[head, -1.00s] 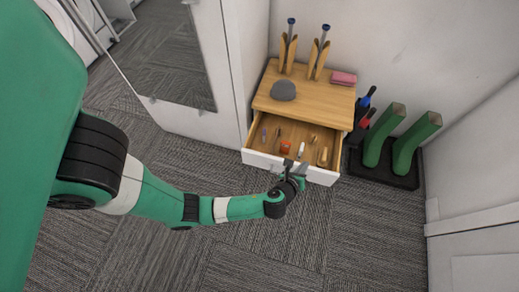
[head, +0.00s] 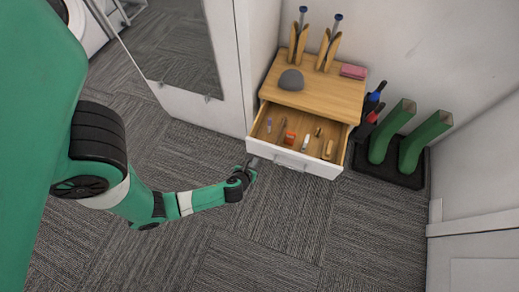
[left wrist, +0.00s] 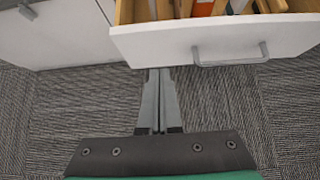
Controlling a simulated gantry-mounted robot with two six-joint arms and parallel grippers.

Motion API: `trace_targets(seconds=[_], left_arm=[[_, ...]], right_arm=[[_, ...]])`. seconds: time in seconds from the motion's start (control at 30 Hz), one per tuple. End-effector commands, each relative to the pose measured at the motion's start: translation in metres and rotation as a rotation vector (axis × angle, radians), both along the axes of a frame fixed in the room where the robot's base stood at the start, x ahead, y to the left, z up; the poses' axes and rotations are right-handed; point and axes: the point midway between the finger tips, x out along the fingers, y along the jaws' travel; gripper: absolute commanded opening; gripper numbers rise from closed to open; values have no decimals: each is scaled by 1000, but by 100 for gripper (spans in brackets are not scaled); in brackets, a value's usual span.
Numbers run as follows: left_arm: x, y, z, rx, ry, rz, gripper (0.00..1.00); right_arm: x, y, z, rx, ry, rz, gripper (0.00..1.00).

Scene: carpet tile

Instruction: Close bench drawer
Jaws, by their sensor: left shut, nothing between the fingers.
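The bench drawer (head: 294,159) is pulled open from the small wooden bench (head: 316,94), with several small items inside. Its white front and grey handle show in the head view, and the front (left wrist: 225,42) fills the upper right of the left wrist view. My left gripper (head: 253,163) is shut and empty, just in front of the left end of the drawer front. In the left wrist view its fingers (left wrist: 157,75) are together, with tips at the lower edge of the front, left of the handle (left wrist: 230,58). Contact cannot be told. My right gripper is not in view.
A grey cap (head: 291,80), a pink cloth (head: 353,71) and two wooden stands (head: 299,43) are on the bench top. Green boots (head: 424,141) stand on a black tray (head: 389,173) to the right. A white cabinet (head: 215,85) is at left. Carpet in front is clear.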

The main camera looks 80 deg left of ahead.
Motion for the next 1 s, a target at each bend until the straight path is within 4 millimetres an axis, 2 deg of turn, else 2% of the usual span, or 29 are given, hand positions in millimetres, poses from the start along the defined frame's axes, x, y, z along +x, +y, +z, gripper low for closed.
trace_targets(seconds=[0.03, 0.17, 0.3, 0.4, 1.0], left_arm=[[4, 9, -14, 0, -3, 8, 0], [14, 27, -32, 1, -3, 6, 0], [25, 48, -27, 1, -5, 5, 0], [30, 56, -26, 0, -3, 1, 0], [34, 63, -24, 0, -2, -1, 0]], right_arm=[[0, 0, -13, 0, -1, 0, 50], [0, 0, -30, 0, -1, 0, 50], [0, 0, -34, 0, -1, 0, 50], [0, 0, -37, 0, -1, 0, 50], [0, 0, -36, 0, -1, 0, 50]])
